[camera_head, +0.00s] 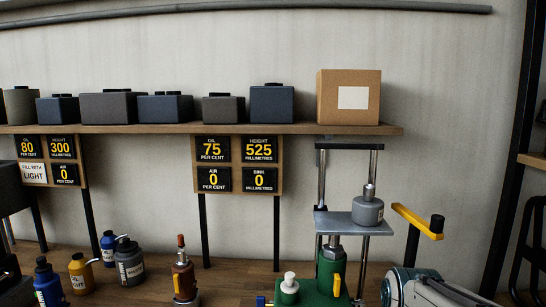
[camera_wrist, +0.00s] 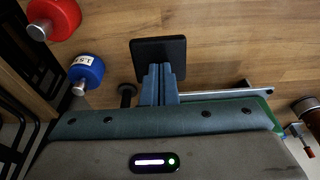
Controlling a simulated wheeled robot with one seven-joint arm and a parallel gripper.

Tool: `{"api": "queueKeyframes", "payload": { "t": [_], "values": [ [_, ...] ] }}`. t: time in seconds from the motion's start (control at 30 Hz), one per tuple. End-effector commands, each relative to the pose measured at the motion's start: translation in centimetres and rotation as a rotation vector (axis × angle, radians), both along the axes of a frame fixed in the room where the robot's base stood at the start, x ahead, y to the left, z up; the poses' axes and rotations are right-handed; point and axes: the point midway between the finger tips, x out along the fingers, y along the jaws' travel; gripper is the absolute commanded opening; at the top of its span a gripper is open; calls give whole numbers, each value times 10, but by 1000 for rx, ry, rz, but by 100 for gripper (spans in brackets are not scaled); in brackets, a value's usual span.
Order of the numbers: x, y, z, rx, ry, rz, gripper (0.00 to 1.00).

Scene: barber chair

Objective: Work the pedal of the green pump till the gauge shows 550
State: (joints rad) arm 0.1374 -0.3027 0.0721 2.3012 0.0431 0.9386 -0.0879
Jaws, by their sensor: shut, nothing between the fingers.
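The green pump (camera_head: 318,293) stands at the bottom of the head view, with two steel posts and a grey platform (camera_head: 355,222) bearing a grey weight (camera_head: 367,208). The height gauge (camera_head: 259,149) above it reads 525 millimetres. In the wrist view a black square pad (camera_wrist: 158,52), which looks like the pedal, lies just beyond my fingertips. My gripper (camera_wrist: 160,70) is shut and empty, its blue-grey fingers overlapping the pad's near edge. I cannot tell whether they touch it. A thin metal bar (camera_wrist: 235,93) runs beside it, and a strip of the pump's green base shows at the right.
Neighbouring gauges read oil 75, air 0 and sink 0. A second board (camera_head: 47,160) on the left shows height 300. Several bottles (camera_head: 82,272) stand left of the pump. Red (camera_wrist: 55,15) and blue (camera_wrist: 86,70) objects lie left of my gripper. A yellow bar (camera_head: 415,220) stands at right.

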Motion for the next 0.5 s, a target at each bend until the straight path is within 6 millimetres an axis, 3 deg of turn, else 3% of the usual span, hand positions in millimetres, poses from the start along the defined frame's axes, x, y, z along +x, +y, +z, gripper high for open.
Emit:
{"api": "queueKeyframes", "payload": {
  "t": [0.03, 0.23, 0.5],
  "values": [
    [1, 0, -15, 0, 0, 0, 0],
    [4, 0, -38, 0, 2, 1, 0],
    [2, 0, -12, 0, 1, 1, 0]
  ]
}}
